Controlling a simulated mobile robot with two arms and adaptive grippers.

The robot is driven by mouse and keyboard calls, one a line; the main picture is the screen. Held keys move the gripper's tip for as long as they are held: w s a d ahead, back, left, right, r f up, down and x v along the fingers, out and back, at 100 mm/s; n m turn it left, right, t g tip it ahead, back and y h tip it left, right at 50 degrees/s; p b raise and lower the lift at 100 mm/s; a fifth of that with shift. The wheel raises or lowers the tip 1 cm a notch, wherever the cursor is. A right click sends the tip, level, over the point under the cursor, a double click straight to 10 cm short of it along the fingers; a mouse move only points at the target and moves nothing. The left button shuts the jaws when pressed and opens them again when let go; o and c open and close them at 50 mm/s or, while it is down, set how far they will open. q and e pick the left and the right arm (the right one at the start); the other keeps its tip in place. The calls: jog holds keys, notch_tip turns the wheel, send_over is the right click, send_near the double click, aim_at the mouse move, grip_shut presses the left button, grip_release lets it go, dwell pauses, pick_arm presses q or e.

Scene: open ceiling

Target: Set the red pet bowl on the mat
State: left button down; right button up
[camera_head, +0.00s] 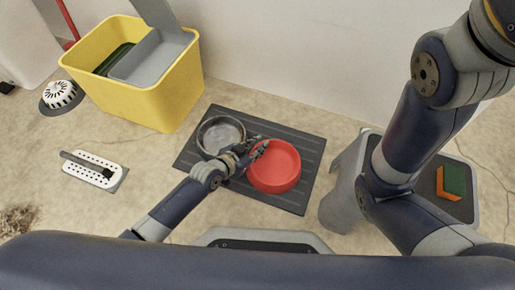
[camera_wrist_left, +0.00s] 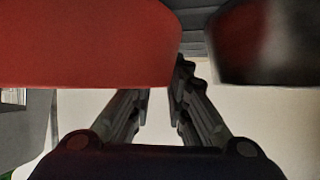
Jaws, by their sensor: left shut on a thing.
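The red pet bowl (camera_head: 277,165) is upright over the right part of the dark ribbed mat (camera_head: 312,150). I cannot tell whether its base touches the mat. My left gripper (camera_head: 259,150) is shut on the bowl's left rim. In the left wrist view the bowl's red wall (camera_wrist_left: 85,45) fills the upper left, and the fingers (camera_wrist_left: 160,95) are close together; the gripped spot is hidden there. My right arm crosses the right side of the head view, but its gripper is out of view.
A grey metal bowl (camera_head: 221,133) stands on the mat's left part, close beside my left gripper. A yellow bin (camera_head: 160,95) stands behind left. A white slotted tray (camera_head: 93,171) lies on the floor at left. A grey stool-like piece (camera_head: 345,185) stands right of the mat.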

pick_arm(q)
jog(key=shift+r, duration=0.1)
jog(key=c, duration=1.5)
grip_release()
jog(key=shift+c, duration=0.2)
